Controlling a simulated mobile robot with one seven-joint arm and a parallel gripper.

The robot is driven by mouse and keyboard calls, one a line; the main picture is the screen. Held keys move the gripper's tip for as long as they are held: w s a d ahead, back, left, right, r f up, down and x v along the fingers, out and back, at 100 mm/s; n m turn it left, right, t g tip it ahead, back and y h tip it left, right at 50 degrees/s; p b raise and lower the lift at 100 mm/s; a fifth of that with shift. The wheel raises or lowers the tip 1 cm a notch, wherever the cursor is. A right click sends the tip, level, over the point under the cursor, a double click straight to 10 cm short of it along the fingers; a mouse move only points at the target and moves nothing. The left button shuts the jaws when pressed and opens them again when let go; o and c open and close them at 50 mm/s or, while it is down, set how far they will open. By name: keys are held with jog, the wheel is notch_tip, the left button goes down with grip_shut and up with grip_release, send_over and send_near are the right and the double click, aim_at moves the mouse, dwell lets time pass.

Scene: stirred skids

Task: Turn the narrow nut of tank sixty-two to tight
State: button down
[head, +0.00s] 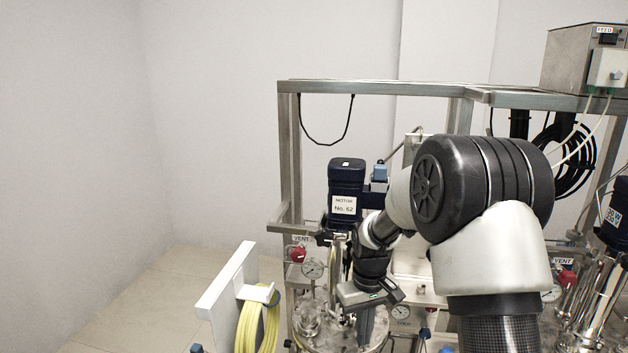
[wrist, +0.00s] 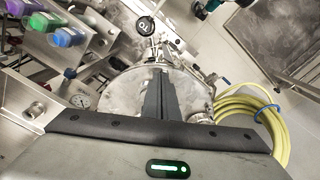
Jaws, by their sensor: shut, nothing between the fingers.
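Tank sixty-two stands under a dark blue motor (head: 346,176) with a white label reading "MOTOR No. 62". The tank's round steel lid (head: 325,335) shows at the bottom of the head view, and in the wrist view the lid (wrist: 125,88) lies below the fingers. My gripper (head: 366,328) points down over the lid. In the wrist view my gripper (wrist: 161,72) has its two dark fingers together with nothing between them. I cannot make out the narrow nut; the fingers and fittings cover part of the lid. I cannot tell whether the fingertips touch anything.
A steel frame (head: 370,87) surrounds the tank. A yellow hose coil (head: 258,322) hangs on a white bracket at the left. A red vent valve (head: 297,254) and a gauge (head: 313,269) stand close by. Bottles with coloured caps (wrist: 62,38) line the wrist view's upper left.

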jog(key=shift+a+r, duration=0.1)
jog(key=shift+s, duration=0.2)
notch_tip(320, 180, up, 6)
jog(key=p, duration=0.3)
jog(key=shift+s+p, duration=0.1)
jog(key=shift+p, duration=0.25)
jog(key=d+f+t+b, duration=0.1)
jog(key=f, duration=0.1)
jog(key=d+f+b, duration=0.1)
jog(key=f+b, duration=0.1)
jog(key=d+f+t+y+b, duration=0.1)
jog(key=f+b, duration=0.1)
jog(key=shift+w+d+f+t, duration=0.15)
jog(key=shift+w+d+t, duration=0.15)
jog(key=shift+w, duration=0.1)
jog(key=shift+a, duration=0.15)
dwell(0.8)
